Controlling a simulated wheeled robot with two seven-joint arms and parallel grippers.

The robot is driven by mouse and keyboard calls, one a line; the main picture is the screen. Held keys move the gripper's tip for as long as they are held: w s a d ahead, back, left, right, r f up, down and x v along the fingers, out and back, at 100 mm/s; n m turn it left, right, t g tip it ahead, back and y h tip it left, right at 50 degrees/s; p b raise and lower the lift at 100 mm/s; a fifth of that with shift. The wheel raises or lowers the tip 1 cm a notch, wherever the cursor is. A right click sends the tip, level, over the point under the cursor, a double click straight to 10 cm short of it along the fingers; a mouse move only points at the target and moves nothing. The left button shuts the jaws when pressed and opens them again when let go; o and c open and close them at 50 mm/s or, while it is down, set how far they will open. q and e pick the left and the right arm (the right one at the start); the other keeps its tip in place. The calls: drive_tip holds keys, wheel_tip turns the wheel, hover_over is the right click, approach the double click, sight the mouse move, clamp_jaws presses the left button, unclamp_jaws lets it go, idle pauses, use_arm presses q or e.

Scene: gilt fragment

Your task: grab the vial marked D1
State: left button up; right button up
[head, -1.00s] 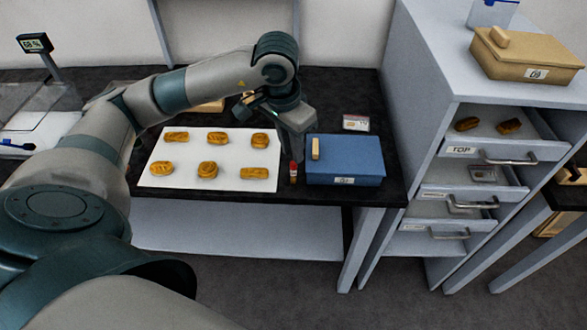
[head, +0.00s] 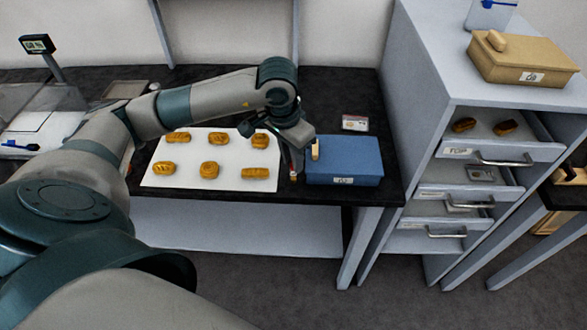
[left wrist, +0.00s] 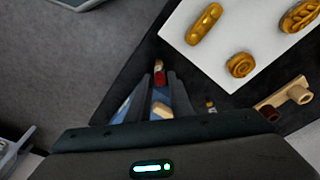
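A small vial with a red cap (head: 293,174) stands on the black table between the white sheet and the blue box; I cannot read its label. In the left wrist view the red-capped vial (left wrist: 159,73) shows just beyond the fingertips. My left gripper (head: 291,152) is above and close to it, pointing down. In the left wrist view my left gripper (left wrist: 163,80) has its fingers apart with nothing held between them. A second small vial or stopper (left wrist: 210,105) shows to the right there, too small to identify. My right gripper is not in view.
The blue box (head: 350,168) with a wooden handle is close on the right of the gripper. A white sheet (head: 160,183) with several golden pieces lies left. A wooden piece (left wrist: 285,98) shows in the wrist view. A grey cabinet (head: 425,130) with open drawers stands right.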

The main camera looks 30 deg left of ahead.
sight(293, 173)
use_arm(q)
drive_tip(key=shift+f, duration=0.85)
drive_tip(key=shift+w+f, duration=0.15)
drive_tip(key=shift+f, duration=0.2)
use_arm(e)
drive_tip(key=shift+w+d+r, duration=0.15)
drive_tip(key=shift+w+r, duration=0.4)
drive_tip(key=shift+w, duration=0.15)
use_arm(q)
clamp_jaws()
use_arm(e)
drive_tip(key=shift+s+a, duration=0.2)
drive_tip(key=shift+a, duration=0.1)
